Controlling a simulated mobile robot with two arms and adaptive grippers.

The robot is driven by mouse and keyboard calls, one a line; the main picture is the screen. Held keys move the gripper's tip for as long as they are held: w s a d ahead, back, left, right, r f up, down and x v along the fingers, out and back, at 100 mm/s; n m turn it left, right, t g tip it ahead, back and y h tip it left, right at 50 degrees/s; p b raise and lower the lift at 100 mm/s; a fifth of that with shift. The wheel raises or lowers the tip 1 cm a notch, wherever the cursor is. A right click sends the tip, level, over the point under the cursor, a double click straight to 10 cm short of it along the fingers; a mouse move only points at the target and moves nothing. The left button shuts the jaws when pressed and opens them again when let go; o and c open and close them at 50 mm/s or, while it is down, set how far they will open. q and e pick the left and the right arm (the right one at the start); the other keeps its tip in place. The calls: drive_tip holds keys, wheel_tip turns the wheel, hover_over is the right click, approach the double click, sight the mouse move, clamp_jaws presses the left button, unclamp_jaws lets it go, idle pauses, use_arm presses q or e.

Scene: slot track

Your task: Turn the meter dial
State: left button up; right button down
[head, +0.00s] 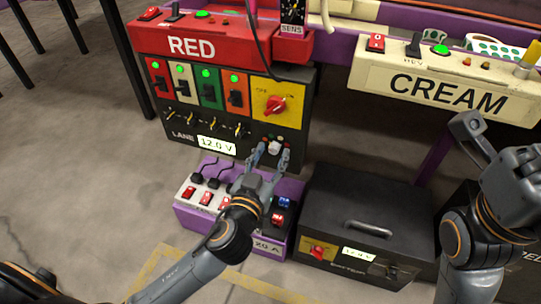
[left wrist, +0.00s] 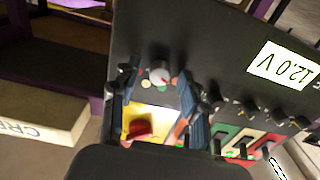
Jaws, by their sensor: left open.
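The meter panel carries a white display reading 12.0 V (head: 216,145), also plain in the left wrist view (left wrist: 283,67). A small grey-white dial (head: 275,147) sits low on the dark panel, right of the display; I take it as the meter dial. In the left wrist view the dial (left wrist: 159,74) shows a reddish mark. My left gripper (head: 271,153) is open, its fingers on either side of the dial; I cannot tell whether they touch it. The fingers also flank it in the left wrist view (left wrist: 156,88). My right gripper (head: 495,152) is at the right, its jaws unclear.
A red OFF/ON knob (head: 276,105) on a yellow plate is just above the dial. Several lane switches (head: 207,88) are left of it. A purple switch box (head: 186,217) and a black battery box (head: 345,195) stand below. A CREAM panel (head: 445,85) is at right.

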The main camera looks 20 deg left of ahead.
use_arm(q)
clamp_jaws()
